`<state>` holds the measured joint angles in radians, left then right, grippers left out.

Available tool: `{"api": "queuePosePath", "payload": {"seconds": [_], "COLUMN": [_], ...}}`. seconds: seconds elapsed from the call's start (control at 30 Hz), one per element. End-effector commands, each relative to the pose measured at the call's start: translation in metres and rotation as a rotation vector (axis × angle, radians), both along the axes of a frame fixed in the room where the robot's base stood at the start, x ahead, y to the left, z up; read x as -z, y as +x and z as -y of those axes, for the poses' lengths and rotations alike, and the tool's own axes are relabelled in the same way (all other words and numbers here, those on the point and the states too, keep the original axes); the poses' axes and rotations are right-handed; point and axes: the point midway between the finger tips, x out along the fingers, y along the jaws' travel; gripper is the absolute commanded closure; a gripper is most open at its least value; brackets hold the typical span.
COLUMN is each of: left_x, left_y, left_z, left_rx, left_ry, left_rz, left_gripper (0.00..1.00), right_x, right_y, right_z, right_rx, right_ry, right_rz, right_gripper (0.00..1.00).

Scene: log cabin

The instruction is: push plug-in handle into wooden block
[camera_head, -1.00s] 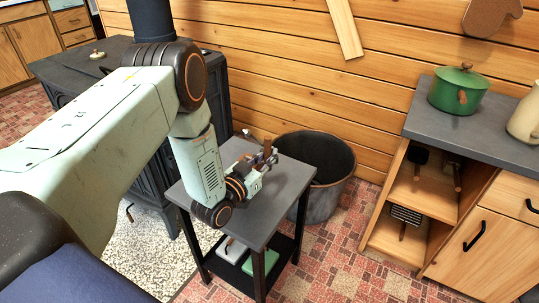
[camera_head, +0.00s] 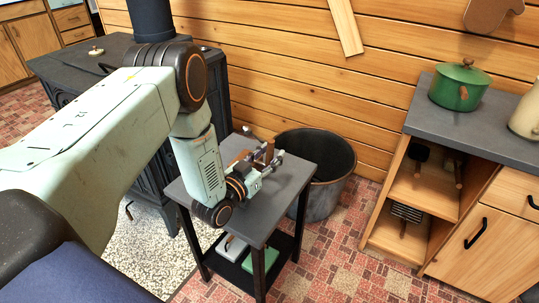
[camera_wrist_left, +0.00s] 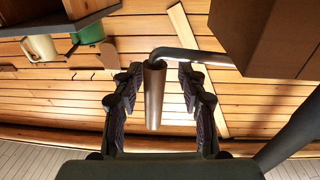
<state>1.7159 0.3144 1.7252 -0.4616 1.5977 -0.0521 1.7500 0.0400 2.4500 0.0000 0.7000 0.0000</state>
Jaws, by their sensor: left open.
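The wooden block (camera_wrist_left: 270,35) is a brown box at the upper right of the left wrist view. How deep the rod sits cannot be told. My left gripper (camera_wrist_left: 158,85) is open, with one finger on each side of the grip and visible gaps between. In the head view, my left gripper (camera_head: 268,163) is low over the small grey table (camera_head: 285,190), and my wrist partly hides the block. My right gripper is not in view.
A dark metal bucket (camera_head: 322,195) stands behind the table, against the plank wall. A black stove (camera_head: 85,85) is at the left. A counter (camera_head: 460,125) with a green pot (camera_head: 459,90) is at the right. The table's front right top is clear.

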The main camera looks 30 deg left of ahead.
Motion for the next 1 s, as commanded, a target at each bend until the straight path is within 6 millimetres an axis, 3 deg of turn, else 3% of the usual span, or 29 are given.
{"api": "queuePosePath", "payload": {"seconds": [0.37,0.8,1.0], "left_x": [-0.006,-0.077,-0.096], "left_y": [0.0,0.0,0.0], "left_z": [-0.001,0.0,0.0], "left_rx": [-0.001,-0.002,-0.001], "left_ry": [-0.001,-0.002,-0.001], "left_rz": [0.0,0.003,0.001], "left_gripper": [0.57,0.57,0.57], "right_x": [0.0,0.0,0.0], "right_y": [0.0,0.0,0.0], "right_z": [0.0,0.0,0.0], "right_rx": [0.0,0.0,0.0], "right_ry": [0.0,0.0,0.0], "right_rz": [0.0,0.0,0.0], "right_gripper": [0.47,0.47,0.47]}}
